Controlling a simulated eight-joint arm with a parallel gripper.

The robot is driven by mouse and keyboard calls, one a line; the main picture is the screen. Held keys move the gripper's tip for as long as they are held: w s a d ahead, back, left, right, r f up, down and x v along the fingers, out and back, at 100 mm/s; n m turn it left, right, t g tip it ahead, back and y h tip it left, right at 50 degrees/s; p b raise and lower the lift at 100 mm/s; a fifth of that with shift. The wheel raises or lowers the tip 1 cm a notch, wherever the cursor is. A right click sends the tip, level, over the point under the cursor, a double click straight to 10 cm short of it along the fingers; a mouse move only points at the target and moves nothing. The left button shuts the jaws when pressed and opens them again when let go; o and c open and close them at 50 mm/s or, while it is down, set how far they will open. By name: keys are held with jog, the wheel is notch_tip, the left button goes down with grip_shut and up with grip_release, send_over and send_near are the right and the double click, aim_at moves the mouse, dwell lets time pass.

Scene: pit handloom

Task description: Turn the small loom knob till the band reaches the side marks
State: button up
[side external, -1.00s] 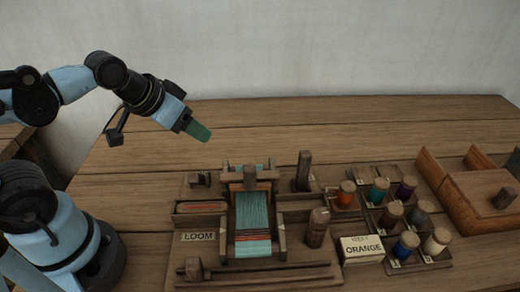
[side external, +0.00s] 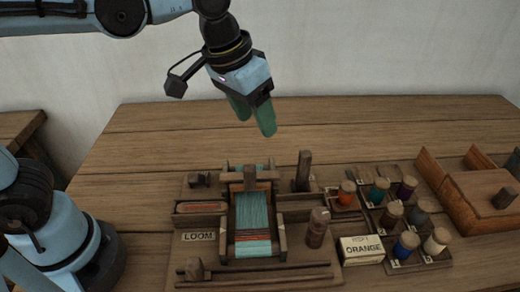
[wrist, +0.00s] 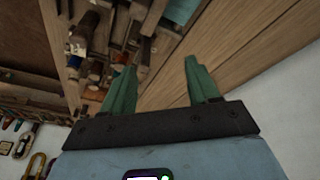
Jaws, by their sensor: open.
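The loom (side external: 210,250) is a wooden frame on the table, with a "LOOM" label at its left. A teal band (side external: 253,212) with orange-red stripes near its front runs down its middle. A small wooden knob (side external: 194,268) sits at the loom's front left corner; another small wooden piece (side external: 200,180) sits at its back left. I cannot tell the side marks clearly. My gripper (side external: 256,123) has green fingers, points down, and is open and empty, well above the loom's back edge. In the wrist view its fingers (wrist: 158,66) are spread apart with nothing between them.
A dark upright peg (side external: 303,171) and a rounded wooden post (side external: 317,228) stand at the loom's right. Several coloured spools (side external: 407,243) and an "ORANGE" card (side external: 362,250) lie beyond. A wooden box (side external: 480,197) is far right. The table behind is bare.

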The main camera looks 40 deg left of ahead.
jog(key=d+r+m+g, duration=0.1)
jog(key=d+g, duration=0.1)
jog(key=d, duration=0.8)
jog(key=g+y, duration=0.1)
send_near(321, 214)
jog(key=shift+m, duration=0.3)
notch_tip(321, 214, down, 9)
jog(key=shift+w+d+f, duration=0.1)
jog(key=c, duration=1)
jog(key=shift+c, duration=0.2)
